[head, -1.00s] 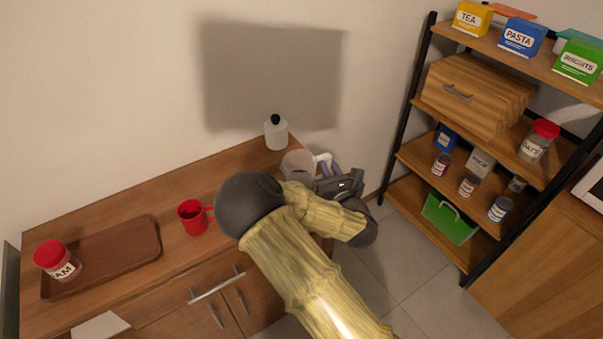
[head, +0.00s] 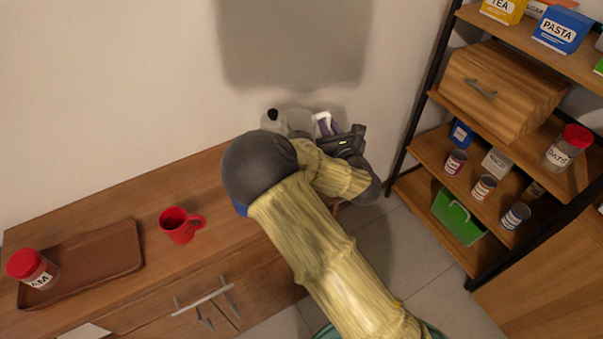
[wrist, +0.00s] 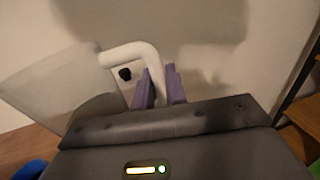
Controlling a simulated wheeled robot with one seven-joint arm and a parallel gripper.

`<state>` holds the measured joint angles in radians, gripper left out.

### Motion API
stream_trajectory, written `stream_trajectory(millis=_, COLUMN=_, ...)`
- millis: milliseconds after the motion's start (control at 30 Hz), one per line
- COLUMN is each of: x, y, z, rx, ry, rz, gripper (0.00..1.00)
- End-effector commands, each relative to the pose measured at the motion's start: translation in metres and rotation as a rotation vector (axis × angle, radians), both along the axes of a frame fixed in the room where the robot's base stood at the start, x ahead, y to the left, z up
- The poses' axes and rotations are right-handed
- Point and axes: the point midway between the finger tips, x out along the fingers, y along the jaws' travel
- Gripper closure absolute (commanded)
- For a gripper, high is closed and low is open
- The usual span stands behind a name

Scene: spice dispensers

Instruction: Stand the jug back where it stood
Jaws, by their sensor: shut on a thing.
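The jug (head: 300,121) is pale grey, with a white handle. In the head view it is at the back right end of the wooden counter, partly hidden by my arm. In the wrist view the jug (wrist: 55,82) fills the left side, and its handle (wrist: 135,52) runs down between the purple fingers. My gripper (head: 328,124) is shut on the handle; it also shows in the wrist view (wrist: 161,85). The jug's base is hidden in the head view, so I cannot tell whether it touches the counter.
A red mug (head: 178,226) and a brown tray (head: 95,262) with a red-lidded jar (head: 35,270) are further left. A shelf unit (head: 418,205) stands to the right. Counter between mug and bottle looks clear.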

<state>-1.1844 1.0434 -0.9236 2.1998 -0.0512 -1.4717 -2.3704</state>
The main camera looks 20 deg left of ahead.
Motion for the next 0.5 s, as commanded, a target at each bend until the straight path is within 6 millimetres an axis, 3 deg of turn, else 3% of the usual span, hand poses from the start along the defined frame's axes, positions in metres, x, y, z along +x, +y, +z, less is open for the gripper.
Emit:
stream_trajectory(millis=267, x=-0.001, y=0.002, z=-0.006, rx=0.001, ry=0.000, rz=0.003, gripper=1.00)
stream_trajectory(millis=500, x=0.000, y=0.001, z=-0.045, rx=-0.001, ry=0.002, rz=0.002, gripper=1.00)
